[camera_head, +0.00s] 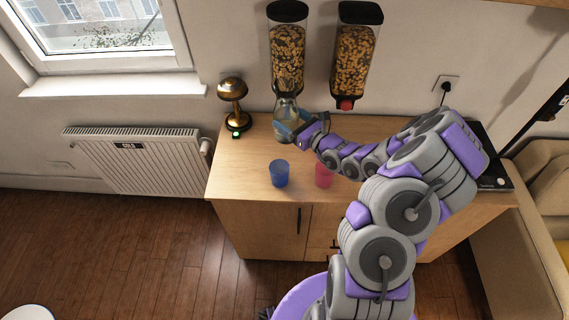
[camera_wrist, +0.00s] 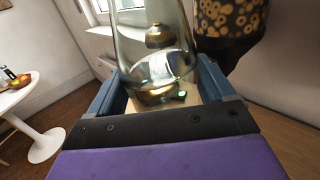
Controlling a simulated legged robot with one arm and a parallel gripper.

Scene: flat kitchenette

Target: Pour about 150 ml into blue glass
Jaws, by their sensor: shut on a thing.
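A blue glass (camera_head: 279,174) stands upright near the front edge of the wooden counter. My gripper (camera_head: 290,130) is behind it, near the wall, shut on a clear glass bottle (camera_head: 286,108). The bottle looks upright, just below the left dispenser. In the wrist view the bottle (camera_wrist: 155,50) fills the space between my blue fingers (camera_wrist: 158,95). Its neck is cut off by the top edge there. How much liquid it holds cannot be told. The blue glass does not show in the wrist view.
Two cereal dispensers (camera_head: 287,55) (camera_head: 355,60) hang on the wall. A brass lamp (camera_head: 233,92) stands at the counter's left end. The counter (camera_head: 238,170) is bare left of the blue glass.

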